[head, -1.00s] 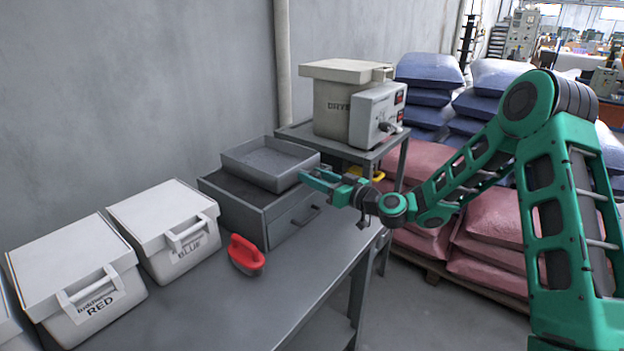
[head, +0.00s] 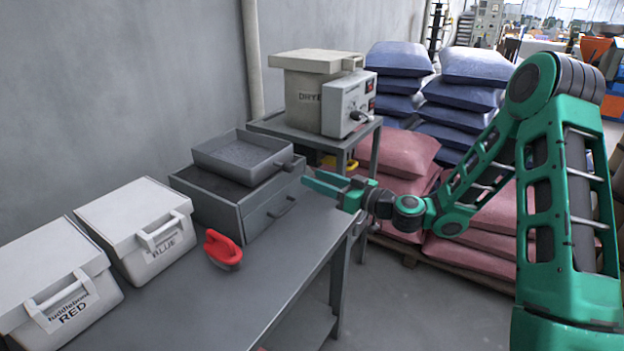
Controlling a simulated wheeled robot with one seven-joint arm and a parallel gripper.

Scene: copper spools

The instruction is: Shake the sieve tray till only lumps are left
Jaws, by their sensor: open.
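The sieve tray (head: 196,156) is a grey, shallow square tray with a short dark handle (head: 285,166) on its right side. Dark grey material covers its floor; I cannot tell powder from lumps at this size.
A red-handled brush or scoop (head: 223,248) lies on the bench (head: 240,310) before the box. White lidded bins marked BLUE (head: 150,232) and RED (head: 58,290) stand left. A dryer (head: 312,95) stands on a table behind. Stacked pink sacks (head: 400,155) and blue sacks (head: 460,95) fill the right.

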